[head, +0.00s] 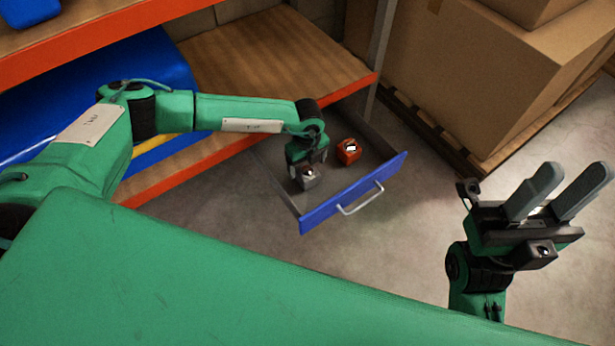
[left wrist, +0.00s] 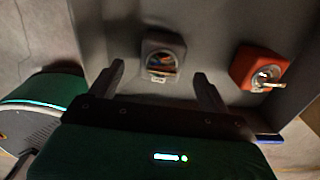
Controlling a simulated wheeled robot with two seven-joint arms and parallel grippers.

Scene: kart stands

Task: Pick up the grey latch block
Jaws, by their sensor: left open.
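The grey latch block (head: 308,177) lies in an open drawer with a blue front, directly under my left gripper (head: 309,168). My left gripper (left wrist: 160,80) is open and empty, pointing down into the drawer. In the head view the arm hides part of the block. My right gripper (head: 560,190) is open and empty, raised over the floor at the right, far from the drawer.
An orange block (head: 348,151) lies in the drawer to the right of the grey one; it also shows in the left wrist view (left wrist: 258,68). The drawer's blue front (head: 356,193) has a metal handle. An orange-edged shelf (head: 270,60) stands behind. Cardboard boxes (head: 470,70) stand at the right.

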